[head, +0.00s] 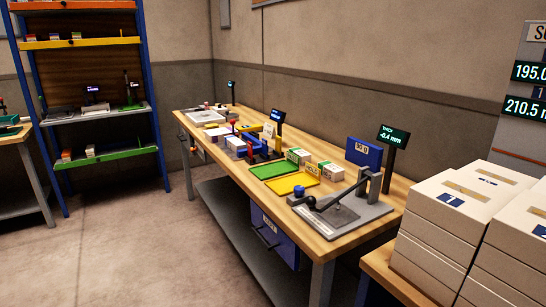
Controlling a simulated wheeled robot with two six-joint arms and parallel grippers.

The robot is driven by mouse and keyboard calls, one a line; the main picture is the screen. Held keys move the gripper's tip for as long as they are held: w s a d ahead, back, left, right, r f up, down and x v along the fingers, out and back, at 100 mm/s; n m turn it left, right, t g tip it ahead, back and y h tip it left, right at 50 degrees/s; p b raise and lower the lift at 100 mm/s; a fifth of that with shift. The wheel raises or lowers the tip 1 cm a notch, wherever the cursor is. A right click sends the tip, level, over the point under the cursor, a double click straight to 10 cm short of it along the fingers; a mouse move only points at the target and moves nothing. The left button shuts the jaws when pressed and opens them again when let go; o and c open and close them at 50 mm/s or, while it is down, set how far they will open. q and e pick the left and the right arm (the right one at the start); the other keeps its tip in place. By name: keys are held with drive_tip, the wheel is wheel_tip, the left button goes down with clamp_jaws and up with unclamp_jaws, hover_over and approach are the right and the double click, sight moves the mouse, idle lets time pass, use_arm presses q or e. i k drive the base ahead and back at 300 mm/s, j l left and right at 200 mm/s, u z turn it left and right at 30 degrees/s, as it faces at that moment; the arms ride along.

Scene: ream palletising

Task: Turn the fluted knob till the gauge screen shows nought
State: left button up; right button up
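The gauge screen (393,136) stands on a post at the right end of the long wooden bench. It shows green text that looks like "THICK -0.4 mm"; the first digit is small and hard to read. In front of it is a grey device with a flat base plate (365,219), an upright and a long dark lever ending in a black ball (311,202). A small blue round piece (299,190) is by the lever's end. I cannot tell from here which part is the fluted knob. Neither of my grippers is in view.
The bench (325,239) also carries a green tray (274,170), a yellow tray (292,184), small boxes and a blue block (364,152). Stacked white reams (445,209) stand at the right, near the device. Open floor (120,250) lies left of the bench.

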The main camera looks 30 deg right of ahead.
sight(299, 190)
drive_tip(key=i+z, duration=0.35)
drive_tip(key=i+j+z, duration=0.25)
drive_tip(key=i+z, duration=0.15)
drive_tip(key=i, duration=0.15)
drive_tip(key=i+j+z, duration=0.35)
drive_tip(key=i+l, duration=0.05)
drive_tip(key=i, duration=0.05)
